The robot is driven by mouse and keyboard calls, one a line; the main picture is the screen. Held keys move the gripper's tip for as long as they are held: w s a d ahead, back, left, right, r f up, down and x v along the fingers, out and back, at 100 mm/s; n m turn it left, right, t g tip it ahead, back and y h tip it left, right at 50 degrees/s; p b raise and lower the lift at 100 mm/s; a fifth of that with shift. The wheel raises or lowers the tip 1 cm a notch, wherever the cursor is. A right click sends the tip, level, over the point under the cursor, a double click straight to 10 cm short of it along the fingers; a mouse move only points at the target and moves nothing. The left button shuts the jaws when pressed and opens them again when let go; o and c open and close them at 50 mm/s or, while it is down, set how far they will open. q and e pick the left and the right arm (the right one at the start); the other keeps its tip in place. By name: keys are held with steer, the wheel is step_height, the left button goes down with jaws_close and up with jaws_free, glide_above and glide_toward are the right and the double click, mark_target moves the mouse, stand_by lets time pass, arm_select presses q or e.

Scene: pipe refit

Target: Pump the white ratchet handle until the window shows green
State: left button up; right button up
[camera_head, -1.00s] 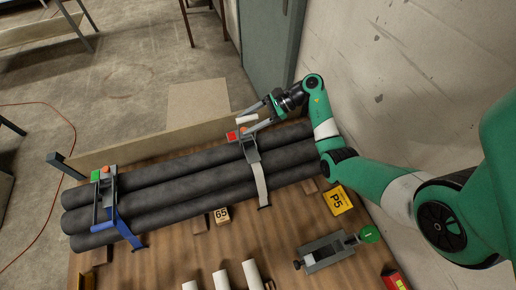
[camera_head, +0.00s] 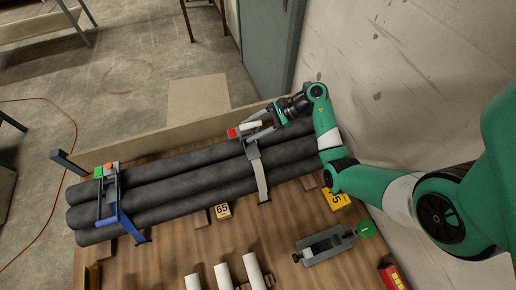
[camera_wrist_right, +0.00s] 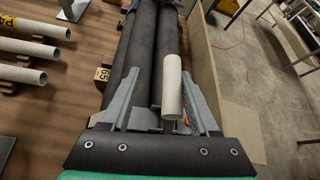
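The white ratchet handle (camera_head: 251,125) sits on the grey ratchet of the right strap (camera_head: 260,178), on top of the dark pipe bundle (camera_head: 195,185). The ratchet's window (camera_head: 232,132) shows red. My right gripper (camera_head: 250,128) is at this ratchet. In the right wrist view the white handle (camera_wrist_right: 172,88) lies between its two fingers (camera_wrist_right: 162,84), nearer the right finger, with a gap on the left, so the gripper looks open. An orange part shows beside the right finger. My left gripper is in no view.
A second ratchet with a blue strap (camera_head: 122,220) and a green window (camera_head: 98,171) is on the bundle's left end. A grey clamp (camera_head: 323,245), white tubes (camera_head: 222,276) and a tag block (camera_head: 222,211) are in front. A wall stands close on the right.

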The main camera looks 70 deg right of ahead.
steer(key=shift+s+a+f, duration=0.35)
steer(key=shift+s+a, duration=0.1)
steer(key=shift+a, duration=0.1)
steer(key=shift+s+a+f, duration=0.3)
steer(key=shift+s+a, duration=0.1)
steer(key=shift+a, duration=0.15)
steer(key=shift+s+a+f, duration=0.85)
steer(key=shift+a+f, duration=0.15)
steer(key=shift+w+r, duration=0.1)
